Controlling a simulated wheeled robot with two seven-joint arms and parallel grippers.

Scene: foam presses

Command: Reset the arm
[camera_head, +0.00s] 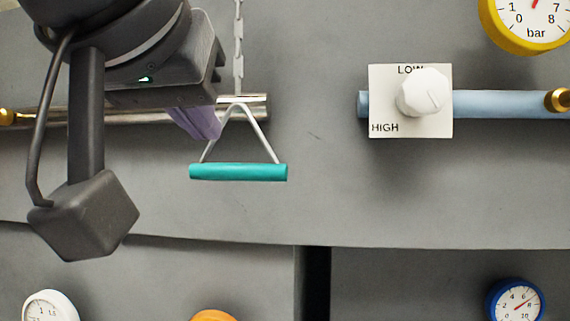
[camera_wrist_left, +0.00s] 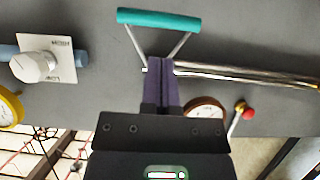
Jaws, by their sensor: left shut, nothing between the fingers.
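My left gripper (camera_head: 205,128) comes in from the upper left, with its purple fingers beside the left leg of a hanging pull handle. The handle has a teal bar (camera_head: 238,172) and two metal legs, and hangs from a chain (camera_head: 238,45). In the left wrist view the purple fingers (camera_wrist_left: 160,68) are together and empty, pointing at the handle's legs; the teal bar (camera_wrist_left: 172,19) lies beyond them. I cannot tell whether the fingers touch the handle. My right gripper is not in view.
A white LOW/HIGH plate with a knob (camera_head: 422,92) sits on a blue pipe (camera_head: 500,104) to the right. A metal pipe (camera_head: 255,106) runs behind the handle. A yellow bar gauge (camera_head: 531,18) is at top right. The grey panel between handle and knob is clear.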

